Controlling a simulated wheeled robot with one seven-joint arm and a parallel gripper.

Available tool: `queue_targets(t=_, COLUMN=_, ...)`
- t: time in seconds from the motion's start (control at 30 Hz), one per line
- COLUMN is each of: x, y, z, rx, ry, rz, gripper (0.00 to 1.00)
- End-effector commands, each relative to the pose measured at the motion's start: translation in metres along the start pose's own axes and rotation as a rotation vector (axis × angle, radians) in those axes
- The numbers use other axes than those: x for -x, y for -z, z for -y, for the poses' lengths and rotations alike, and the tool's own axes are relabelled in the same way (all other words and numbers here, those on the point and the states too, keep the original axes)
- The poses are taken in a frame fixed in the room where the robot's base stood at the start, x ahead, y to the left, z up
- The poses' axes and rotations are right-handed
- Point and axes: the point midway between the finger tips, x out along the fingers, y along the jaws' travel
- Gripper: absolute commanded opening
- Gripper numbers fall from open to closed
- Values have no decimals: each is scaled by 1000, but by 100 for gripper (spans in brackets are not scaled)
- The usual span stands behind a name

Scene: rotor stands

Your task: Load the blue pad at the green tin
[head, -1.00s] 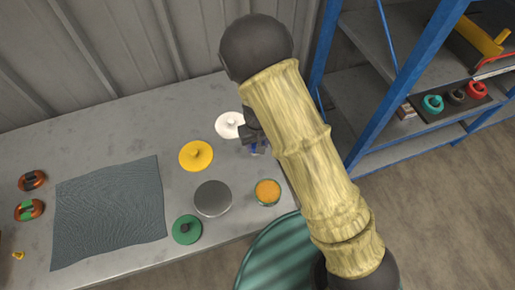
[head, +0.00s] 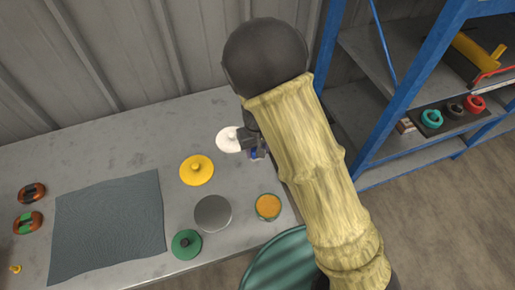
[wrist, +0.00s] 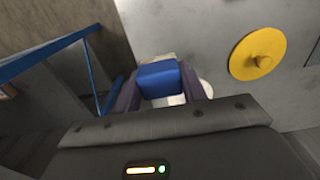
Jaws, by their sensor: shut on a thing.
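My gripper (wrist: 160,88) is shut on the blue pad (wrist: 160,78), a small block held between its two fingers. In the head view the blue pad (head: 254,154) shows as a small patch beside my dark wrist, near the table's right end and right of the white disc (head: 228,140). A round tin with a greenish side and orange top (head: 268,206) stands at the table's right edge, nearer the front than my gripper. It looks like the green tin. My arm hides part of the table's right end.
A yellow knobbed disc (head: 196,170), a grey round plate (head: 212,213) and a green knobbed disc (head: 187,244) are on the table. A dark mat (head: 108,225) lies left. Two orange-brown rings (head: 30,208) sit at far left. A blue-framed shelf (head: 400,100) stands right.

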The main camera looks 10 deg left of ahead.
Motion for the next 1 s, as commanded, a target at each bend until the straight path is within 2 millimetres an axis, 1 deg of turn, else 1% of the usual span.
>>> queue_targets(t=0.13, x=-1, y=0, z=-3, rx=-6, ry=0, rz=0, gripper=23)
queue_targets(t=0.2, x=-3, y=1, z=-8, rx=-17, ry=-1, rz=0, gripper=23)
queue_targets(t=0.27, x=-6, y=1, z=-17, rx=-34, ry=-2, rz=0, gripper=23)
queue_targets(t=0.37, x=-16, y=1, z=-40, rx=-78, ry=-4, rz=3, gripper=23)
queue_targets(t=0.53, x=-38, y=-5, z=-95, rx=-186, ry=-6, rz=3, gripper=23)
queue_targets(t=0.67, x=-57, y=-15, z=-138, rx=-274, ry=-7, rz=4, gripper=23)
queue_targets(t=0.7, x=-62, y=-19, z=-151, rx=-300, ry=-7, rz=4, gripper=23)
queue_targets(t=0.77, x=-70, y=-26, z=-170, rx=-341, ry=-6, rz=4, gripper=23)
queue_targets(t=0.8, x=-76, y=-31, z=-183, rx=-370, ry=-6, rz=4, gripper=23)
queue_targets(t=0.9, x=-89, y=-45, z=-212, rx=-438, ry=-4, rz=4, gripper=23)
queue_targets(t=1.0, x=-100, y=-59, z=-236, rx=-495, ry=-1, rz=2, gripper=23)
